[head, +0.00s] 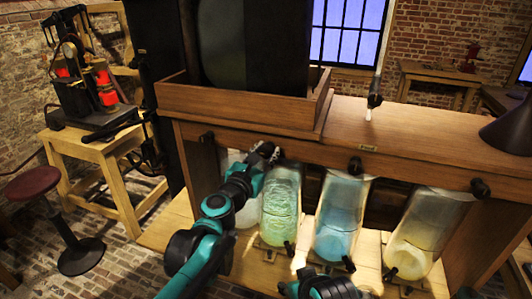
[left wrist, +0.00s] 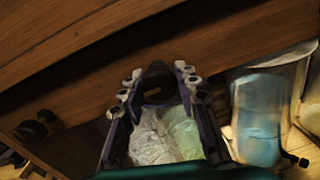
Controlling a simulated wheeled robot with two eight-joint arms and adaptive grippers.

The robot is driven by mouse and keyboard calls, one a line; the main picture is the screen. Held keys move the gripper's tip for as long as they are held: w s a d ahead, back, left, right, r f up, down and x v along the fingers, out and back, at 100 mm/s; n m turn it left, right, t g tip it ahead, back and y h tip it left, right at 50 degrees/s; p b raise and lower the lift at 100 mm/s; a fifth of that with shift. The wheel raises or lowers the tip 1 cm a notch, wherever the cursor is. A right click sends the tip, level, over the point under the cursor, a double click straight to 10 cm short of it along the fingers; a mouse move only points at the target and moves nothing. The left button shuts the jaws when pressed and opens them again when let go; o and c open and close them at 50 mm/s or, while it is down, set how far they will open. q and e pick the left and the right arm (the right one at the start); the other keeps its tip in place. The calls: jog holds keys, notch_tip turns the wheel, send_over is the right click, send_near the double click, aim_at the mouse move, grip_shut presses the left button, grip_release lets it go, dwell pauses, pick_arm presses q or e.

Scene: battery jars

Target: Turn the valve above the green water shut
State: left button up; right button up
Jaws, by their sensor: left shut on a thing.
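The jar of green water (head: 281,210) stands under the wooden beam, second from the left; its upper part also shows in the left wrist view (left wrist: 183,132). My left gripper (head: 266,153) is at the beam just above this jar. In the left wrist view its two fingers (left wrist: 158,92) are closed around a dark round valve knob (left wrist: 157,78). The knob is mostly hidden by the gripper in the head view. Part of my right arm shows at the bottom of the head view, too cropped to tell its fingers.
Other dark valves sit on the beam at left (head: 207,137), over the blue jar (head: 355,166) and at right (head: 480,187). A blue-water jar (head: 338,222) and a yellowish jar (head: 424,232) stand to the right. A pale jar (head: 246,213) is partly behind my left arm.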

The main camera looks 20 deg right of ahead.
pick_arm(q)
jog(key=shift+m, duration=0.3)
jog(key=m+p, duration=0.2)
jog(key=m, duration=0.1)
jog(key=shift+r, duration=0.15)
jog(key=m+p, duration=0.2)
jog(key=m, duration=0.2)
jog(key=shift+m+y, duration=0.3)
jog(key=shift+m, duration=0.1)
jog(key=m+p, duration=0.1)
jog(key=m, duration=0.3)
jog(key=m+p, duration=0.1)
jog(key=m, duration=0.3)
jog(key=shift+m+y, duration=0.3)
jog(key=shift+y, duration=0.1)
jog(key=o, duration=1.2)
